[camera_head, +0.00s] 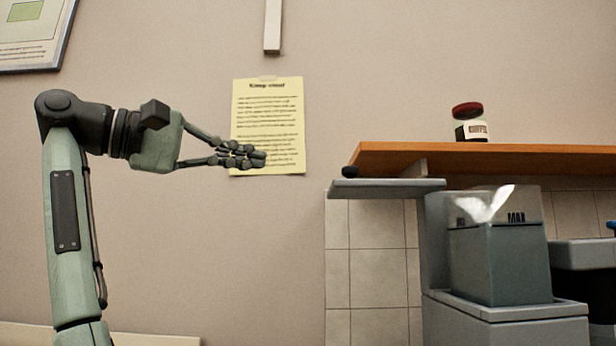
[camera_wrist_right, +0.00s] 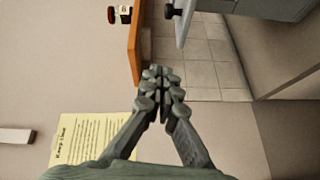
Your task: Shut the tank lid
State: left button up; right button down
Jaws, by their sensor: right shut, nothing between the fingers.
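The tank (camera_head: 500,265) is a grey-tinted, see-through box marked MAX, seated in a grey machine at the lower right of the head view. A flat grey plate with a dark knob, which looks like the tank lid (camera_head: 390,188), sticks out level to the left from the machine's upright, away from the tank top. It also shows at the top of the right wrist view (camera_wrist_right: 186,22). The tank's top looks uncovered. My right gripper (camera_head: 262,158) is shut and empty, left of the lid and slightly higher, clearly apart from it. My left gripper is out of view.
A wooden shelf (camera_head: 400,157) runs just above the lid and behind the tank. A jar with a red cap (camera_head: 469,122) stands on it. A yellow notice (camera_head: 268,105) is on the wall behind my right gripper. Open space lies between gripper and lid.

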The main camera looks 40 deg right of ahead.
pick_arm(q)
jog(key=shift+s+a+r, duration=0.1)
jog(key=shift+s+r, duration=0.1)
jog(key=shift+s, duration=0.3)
pick_arm(e)
jog(key=s+d+f, duration=0.1)
jog(key=s+d, duration=0.4)
jog(key=d, duration=0.5)
jog(key=shift+s, duration=0.4)
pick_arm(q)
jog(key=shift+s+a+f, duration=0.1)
pick_arm(e)
jog(key=shift+d, duration=0.1)
